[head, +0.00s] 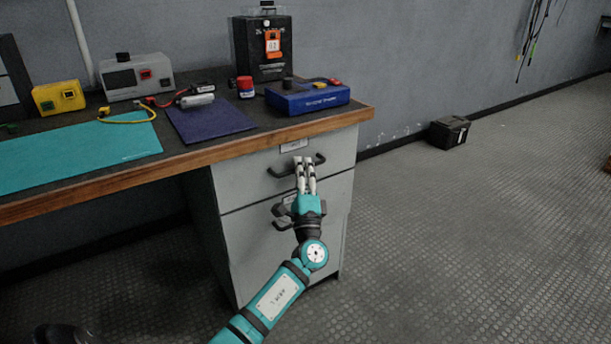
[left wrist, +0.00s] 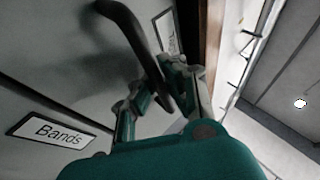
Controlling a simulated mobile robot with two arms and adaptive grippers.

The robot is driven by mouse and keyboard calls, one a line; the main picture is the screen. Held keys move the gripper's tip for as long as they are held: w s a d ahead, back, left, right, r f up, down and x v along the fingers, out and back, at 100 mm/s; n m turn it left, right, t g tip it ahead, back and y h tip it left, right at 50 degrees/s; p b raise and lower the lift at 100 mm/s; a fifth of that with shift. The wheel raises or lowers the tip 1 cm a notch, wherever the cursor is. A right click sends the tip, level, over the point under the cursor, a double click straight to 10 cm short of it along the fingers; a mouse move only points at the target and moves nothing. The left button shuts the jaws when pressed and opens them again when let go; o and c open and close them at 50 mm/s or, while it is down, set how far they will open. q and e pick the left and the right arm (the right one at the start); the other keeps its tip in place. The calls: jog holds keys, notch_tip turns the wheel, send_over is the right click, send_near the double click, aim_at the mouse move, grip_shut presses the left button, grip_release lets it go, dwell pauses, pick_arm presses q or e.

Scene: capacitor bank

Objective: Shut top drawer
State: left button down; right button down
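The top drawer (head: 245,177) is a grey front under the bench top, with a dark bar handle (head: 278,172) and a small label (head: 293,145). Its front looks flush or nearly flush with the cabinet. My left gripper (head: 305,160) is at this handle. In the left wrist view the handle (left wrist: 130,28) runs between the two fingers of my left gripper (left wrist: 157,88). A gap shows between the fingers, but whether they clamp the bar is unclear. My right gripper is in neither view.
A lower drawer (head: 242,240), labelled "Bands" (left wrist: 50,131) in the left wrist view, sits below; my gripper partly hides its handle. The wooden bench edge (head: 180,158) overhangs the drawers. A black box (head: 449,131) stands by the wall. The floor at right is clear.

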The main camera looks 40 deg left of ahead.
pick_arm(q)
jog(key=shift+a+f, duration=0.1)
jog(key=shift+a, duration=0.1)
jog(key=c, duration=1.6)
grip_release()
jog(key=shift+f, duration=0.1)
jog(key=shift+c, duration=0.2)
jog(key=v, duration=1.2)
jog(key=shift+w, duration=0.1)
